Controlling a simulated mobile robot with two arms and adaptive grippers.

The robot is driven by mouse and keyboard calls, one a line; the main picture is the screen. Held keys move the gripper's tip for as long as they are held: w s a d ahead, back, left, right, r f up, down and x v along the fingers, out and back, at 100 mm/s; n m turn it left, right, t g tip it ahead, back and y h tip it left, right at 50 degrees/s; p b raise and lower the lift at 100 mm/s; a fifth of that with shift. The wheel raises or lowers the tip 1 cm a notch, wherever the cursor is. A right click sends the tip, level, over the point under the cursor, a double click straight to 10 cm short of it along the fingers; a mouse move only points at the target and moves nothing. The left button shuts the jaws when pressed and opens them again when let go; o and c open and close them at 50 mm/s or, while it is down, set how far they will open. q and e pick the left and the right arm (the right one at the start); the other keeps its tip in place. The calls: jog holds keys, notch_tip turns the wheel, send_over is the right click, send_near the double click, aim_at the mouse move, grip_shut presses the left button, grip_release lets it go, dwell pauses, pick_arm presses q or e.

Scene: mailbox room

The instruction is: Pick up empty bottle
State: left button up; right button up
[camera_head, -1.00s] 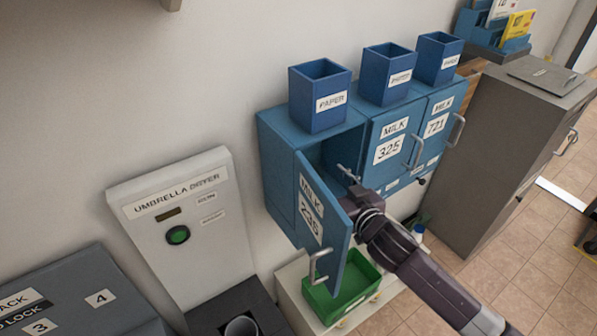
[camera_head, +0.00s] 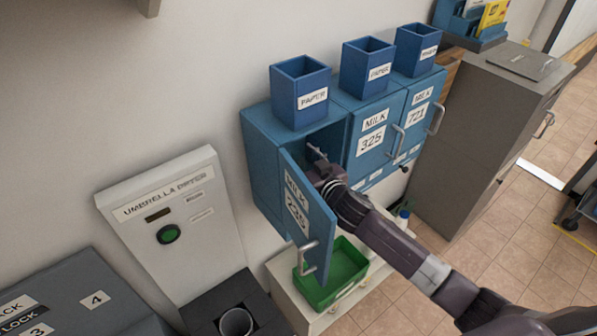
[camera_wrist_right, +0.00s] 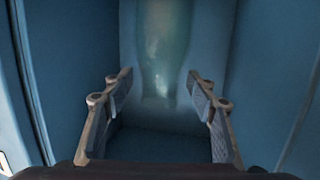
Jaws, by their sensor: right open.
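The empty bottle (camera_wrist_right: 165,50) shows in the right wrist view as a pale green, translucent shape at the back of the blue milk box. In the head view my right gripper (camera_head: 316,160) reaches into the open box behind the door marked MILK 235 (camera_head: 306,210). The bottle is hidden there. My left gripper is not in view.
Closed boxes MILK 325 (camera_head: 373,135) and MILK 721 (camera_head: 418,105) adjoin on the right. Blue paper bins (camera_head: 300,92) stand on top. A green crate (camera_head: 335,275) sits below. The box walls (camera_wrist_right: 268,80) leave narrow side room.

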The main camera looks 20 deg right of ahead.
grip_shut()
dwell(0.3)
jog(key=shift+r, duration=0.15)
